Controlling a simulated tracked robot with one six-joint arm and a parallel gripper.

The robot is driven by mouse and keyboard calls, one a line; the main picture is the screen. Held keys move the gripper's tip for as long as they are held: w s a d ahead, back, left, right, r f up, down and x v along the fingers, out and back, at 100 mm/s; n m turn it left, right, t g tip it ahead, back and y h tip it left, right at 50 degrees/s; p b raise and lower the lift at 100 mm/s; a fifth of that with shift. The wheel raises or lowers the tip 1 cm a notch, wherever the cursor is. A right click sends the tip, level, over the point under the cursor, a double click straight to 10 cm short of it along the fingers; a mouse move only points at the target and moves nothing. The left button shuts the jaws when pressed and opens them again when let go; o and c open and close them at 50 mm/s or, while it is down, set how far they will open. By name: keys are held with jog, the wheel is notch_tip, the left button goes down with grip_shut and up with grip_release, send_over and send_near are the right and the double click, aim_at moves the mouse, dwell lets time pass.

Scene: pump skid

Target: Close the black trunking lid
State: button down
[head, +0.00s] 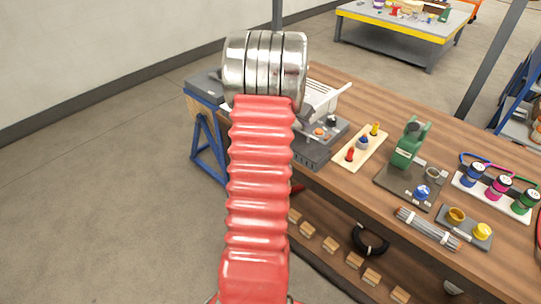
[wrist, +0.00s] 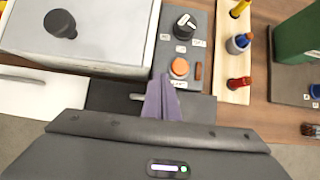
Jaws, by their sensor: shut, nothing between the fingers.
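My gripper (wrist: 160,97) shows in the wrist view as two purple fingers pressed together and empty. It points over the front of a dark grey control panel (wrist: 193,22), close to an orange button (wrist: 179,67). I cannot pick out the black trunking lid for certain. My arm hides the gripper in the head view.
A pale box with a black knob (wrist: 60,23) stands left of the panel. A pegged board (head: 361,147) and a green device (head: 409,143) stand to the right on the wooden bench. Bottles in a rack (head: 498,190) are farther right. Open floor lies left of the bench.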

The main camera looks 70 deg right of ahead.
dwell(0.3)
jog(key=shift+w+r, duration=0.15)
jog(key=shift+r, duration=0.35)
notch_tip(320, 180, up, 3)
notch_tip(320, 180, up, 8)
send_over(302, 136)
jog(key=s+d, duration=0.2)
jog(key=d, duration=0.3)
jog(key=shift+s+a+r, duration=0.1)
jog(key=shift+s+a, duration=0.1)
jog(key=shift+a, duration=0.05)
